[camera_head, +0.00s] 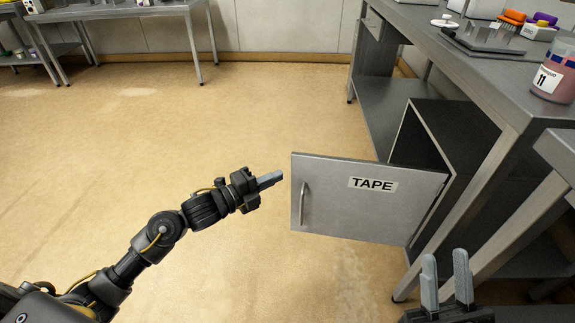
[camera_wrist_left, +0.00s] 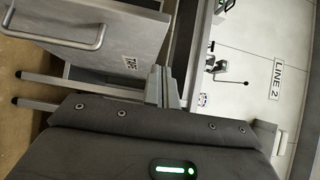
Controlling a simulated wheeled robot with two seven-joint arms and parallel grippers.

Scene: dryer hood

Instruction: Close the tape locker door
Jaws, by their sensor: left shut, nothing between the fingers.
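The grey tape locker door (camera_head: 365,208) stands wide open, swung out from the dark locker (camera_head: 425,140) under the bench. Its hinge side is on the right; the handle (camera_head: 302,205) is near its free left edge, with a "TAPE" label (camera_head: 373,184) on its face. My left gripper (camera_head: 272,180) is shut and empty, just left of the free edge, with a small gap in the picture. In the left wrist view the door (camera_wrist_left: 110,30), handle (camera_wrist_left: 75,42) and shut fingers (camera_wrist_left: 162,86) show; contact is not visible. My right gripper (camera_head: 447,275) is open and empty, in front of the bench leg.
The steel bench (camera_head: 455,60) holds a jar (camera_head: 554,75), a flat grey device (camera_head: 488,40) and coloured-capped containers. Another table edge (camera_head: 556,145) is at right. A table (camera_head: 120,12) stands at the back left. The floor (camera_head: 180,120) left of the door is clear.

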